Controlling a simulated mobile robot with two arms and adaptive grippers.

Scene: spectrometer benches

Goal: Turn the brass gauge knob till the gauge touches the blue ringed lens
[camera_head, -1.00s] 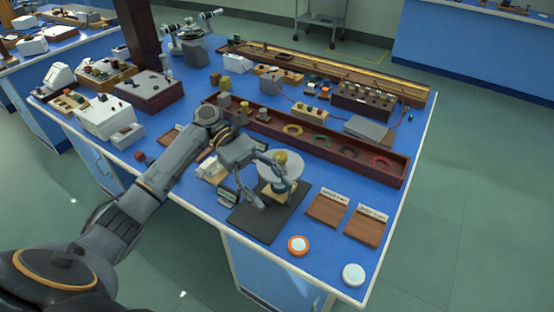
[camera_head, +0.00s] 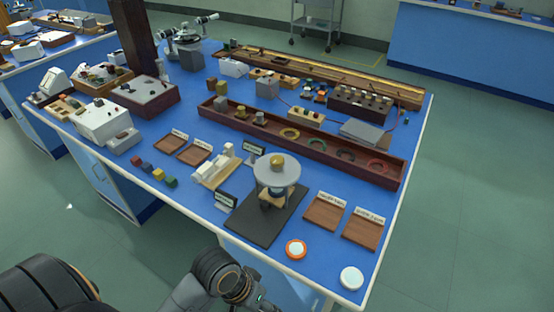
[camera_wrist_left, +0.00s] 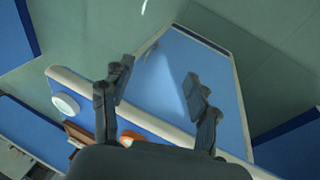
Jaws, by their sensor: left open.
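The gauge (camera_head: 277,174) stands upright on a black mat (camera_head: 252,226) near the front of the blue bench. It has a round grey disc with the brass knob (camera_head: 277,160) on top. A wooden piece shows under the disc; the gauge's foot and any blue ringed lens beneath it cannot be made out. My left arm is low at the bottom of the head view, off the bench's front edge, and its fingers are outside that view. In the left wrist view my left gripper (camera_wrist_left: 157,77) is open and empty, pointing down past the bench edge. My right gripper is not in view.
An orange-ringed white disc (camera_head: 296,249) and a pale disc (camera_head: 351,278) lie at the bench's front right. Labelled wooden trays (camera_head: 325,212) stand right of the mat. A long wooden rack (camera_head: 330,152) lies behind. Small coloured cubes (camera_head: 158,174) lie to the left.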

